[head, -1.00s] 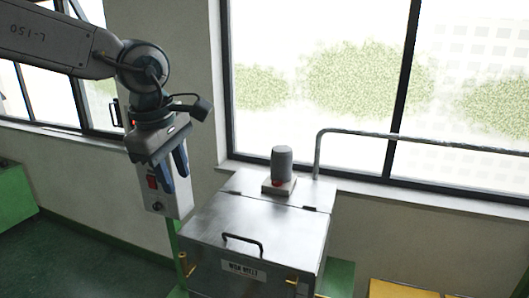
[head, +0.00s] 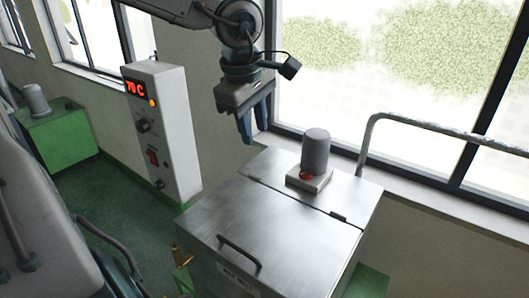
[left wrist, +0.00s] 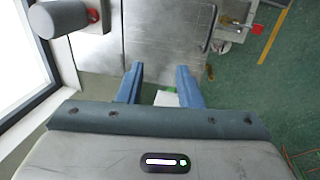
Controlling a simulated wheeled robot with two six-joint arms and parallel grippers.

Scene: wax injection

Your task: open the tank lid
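The metal tank's lid (head: 270,215) lies flat and shut, with a dark bar handle (head: 238,254) near its front edge and a hinge line at the back. In the left wrist view the lid (left wrist: 165,35) fills the top middle, with its handle (left wrist: 211,30) at the right edge. My left gripper (head: 256,132) hangs fingers-down by the tank's back left edge, apart from the handle. In the left wrist view its two blue fingers (left wrist: 160,75) are spread with nothing between them. My right gripper is not in view.
A grey cylinder on a base (head: 316,152) stands on the tank's back part. A control box (head: 162,130) reading 70 C stands left of the tank. A bent pipe rail (head: 440,128) runs along the window at right. Brass fittings (head: 178,252) stick out at the tank's front left.

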